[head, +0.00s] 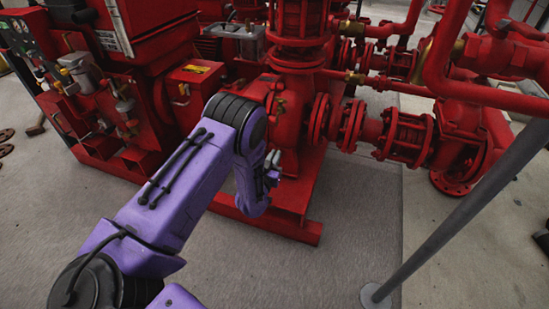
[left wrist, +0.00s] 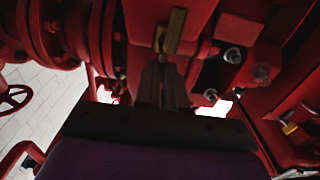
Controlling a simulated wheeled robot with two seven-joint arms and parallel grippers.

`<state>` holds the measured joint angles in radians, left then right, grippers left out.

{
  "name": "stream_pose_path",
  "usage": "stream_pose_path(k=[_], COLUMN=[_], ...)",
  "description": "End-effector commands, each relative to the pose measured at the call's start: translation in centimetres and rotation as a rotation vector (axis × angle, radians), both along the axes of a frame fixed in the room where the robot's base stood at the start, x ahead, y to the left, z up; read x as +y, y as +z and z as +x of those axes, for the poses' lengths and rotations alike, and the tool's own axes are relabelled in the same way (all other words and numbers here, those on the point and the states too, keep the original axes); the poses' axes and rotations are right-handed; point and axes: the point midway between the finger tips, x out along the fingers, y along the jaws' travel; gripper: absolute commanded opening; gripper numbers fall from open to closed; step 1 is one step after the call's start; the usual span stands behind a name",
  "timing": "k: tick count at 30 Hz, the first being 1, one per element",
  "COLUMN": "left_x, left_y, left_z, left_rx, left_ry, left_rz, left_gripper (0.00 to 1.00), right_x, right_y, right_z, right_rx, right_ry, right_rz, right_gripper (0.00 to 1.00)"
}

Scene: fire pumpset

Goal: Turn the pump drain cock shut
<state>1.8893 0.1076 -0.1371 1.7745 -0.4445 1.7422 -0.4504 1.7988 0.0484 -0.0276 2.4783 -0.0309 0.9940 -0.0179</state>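The drain cock shows in the left wrist view as a brass lever (left wrist: 176,30) on the underside of the red pump casing (head: 286,135). The lever stands slanted, with its near end by my fingertips. My left gripper (left wrist: 162,62) points up at it with its two dark fingers close together. The lever seems to lie just beyond the tips; I cannot tell whether they touch it. In the head view my left gripper (head: 272,170) is low beside the pump casing, partly hidden by my purple forearm. The drain cock is not clear there. My right gripper is not in view.
Red flanged pipework (head: 385,135) runs to the right of the pump. A red base rail (head: 270,222) lies under it. A grey post (head: 455,215) stands at the right front. The red engine side (head: 115,90) is at the left. Concrete floor in front is clear.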

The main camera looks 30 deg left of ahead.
Motion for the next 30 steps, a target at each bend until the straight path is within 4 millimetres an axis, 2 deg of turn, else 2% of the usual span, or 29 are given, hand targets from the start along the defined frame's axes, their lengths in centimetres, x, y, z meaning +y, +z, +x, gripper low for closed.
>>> stream_pose_path(k=[14, 20, 30], left_x=[0.1, 0.4, 1.2], left_y=[0.1, 0.1, 0.1], left_z=[0.0, 0.0, 0.1], left_rx=[-0.002, -0.001, 0.000], left_ry=[-0.045, -0.161, -0.472], left_rz=[0.001, 0.004, 0.003], left_gripper=[0.00, 0.00, 0.00], right_x=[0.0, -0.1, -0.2], right_y=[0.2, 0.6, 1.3], right_z=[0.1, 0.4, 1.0], right_rx=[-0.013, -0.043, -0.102], right_ry=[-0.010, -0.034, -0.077], right_rz=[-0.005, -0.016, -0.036], right_gripper=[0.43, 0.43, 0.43])
